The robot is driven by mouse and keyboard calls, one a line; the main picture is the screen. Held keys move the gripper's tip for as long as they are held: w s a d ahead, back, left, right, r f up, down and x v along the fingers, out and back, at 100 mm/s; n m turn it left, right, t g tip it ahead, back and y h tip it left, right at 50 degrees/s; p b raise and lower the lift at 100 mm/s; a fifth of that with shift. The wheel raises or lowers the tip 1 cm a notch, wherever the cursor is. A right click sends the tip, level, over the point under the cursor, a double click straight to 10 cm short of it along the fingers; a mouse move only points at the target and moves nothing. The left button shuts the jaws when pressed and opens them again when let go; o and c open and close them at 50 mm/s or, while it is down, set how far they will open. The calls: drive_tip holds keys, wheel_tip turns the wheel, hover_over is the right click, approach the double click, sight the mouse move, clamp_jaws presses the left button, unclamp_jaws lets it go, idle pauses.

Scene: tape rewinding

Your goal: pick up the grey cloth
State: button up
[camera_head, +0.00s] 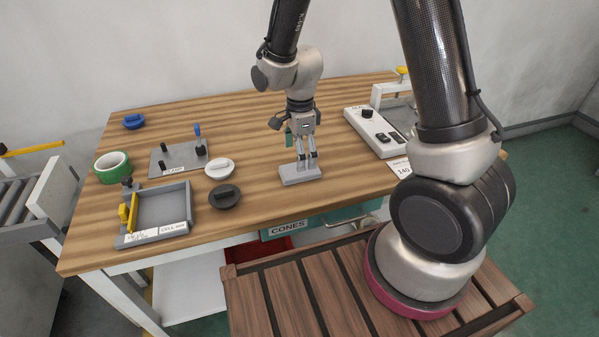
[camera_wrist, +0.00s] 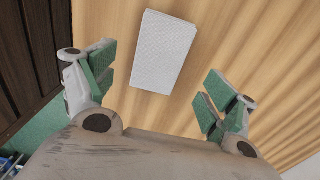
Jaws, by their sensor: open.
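The grey cloth (camera_head: 300,175) is a flat, light grey, folded block lying on the wooden table, near its front edge. In the wrist view the cloth (camera_wrist: 163,54) is a pale rectangle, slightly tilted, ahead of the fingers and roughly between their lines. My gripper (camera_head: 306,160) points down just above the cloth in the head view. In the wrist view my gripper (camera_wrist: 155,88) is open, its green-padded fingers spread wide with nothing between them. I cannot tell from the head view whether the fingertips touch the cloth.
Left of the cloth lie a white disc (camera_head: 219,169), a dark disc (camera_head: 224,197), a grey tray (camera_head: 160,212), a grey plate with pegs (camera_head: 178,158), green tape (camera_head: 112,168) and a blue disc (camera_head: 133,121). A white device (camera_head: 377,134) stands right. Bare table surrounds the cloth.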

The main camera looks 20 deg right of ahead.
sight(288, 173)
wheel_tip(288, 173, down, 5)
drive_tip(key=shift+a, duration=0.1)
drive_tip(key=c, duration=1)
